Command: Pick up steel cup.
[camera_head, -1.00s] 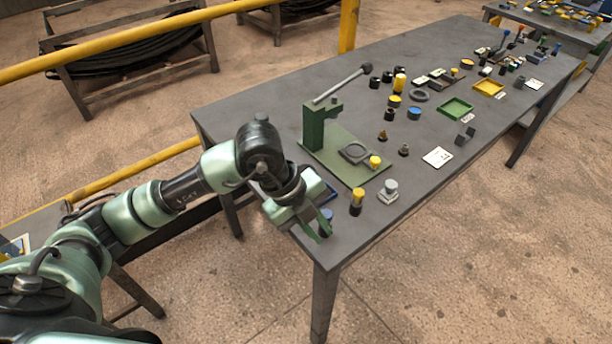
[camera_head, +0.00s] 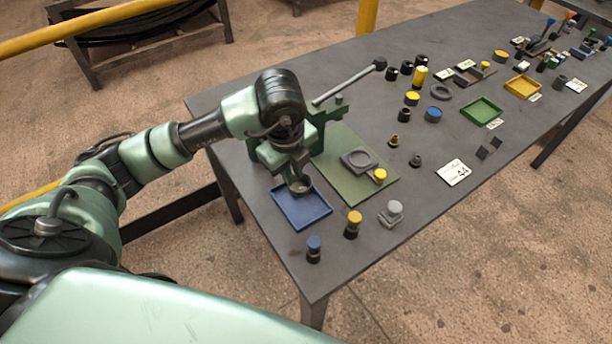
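My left gripper (camera_head: 294,172) points down over the blue tray (camera_head: 302,216) at the near left of the table. A small grey metallic round piece (camera_head: 301,187), which looks like the steel cup, shows right at its fingertips, over the back part of the tray. The fingers are small and partly hidden by the wrist, so I cannot tell whether they grip the piece or only stand around it. My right gripper is not in view.
A green lever press (camera_head: 360,185) stands just right of the gripper. In front are a blue-topped piece (camera_head: 314,250), a yellow-topped piece (camera_head: 353,225) and a silver-topped piece (camera_head: 392,212). Green (camera_head: 482,111) and yellow (camera_head: 522,87) trays lie farther right.

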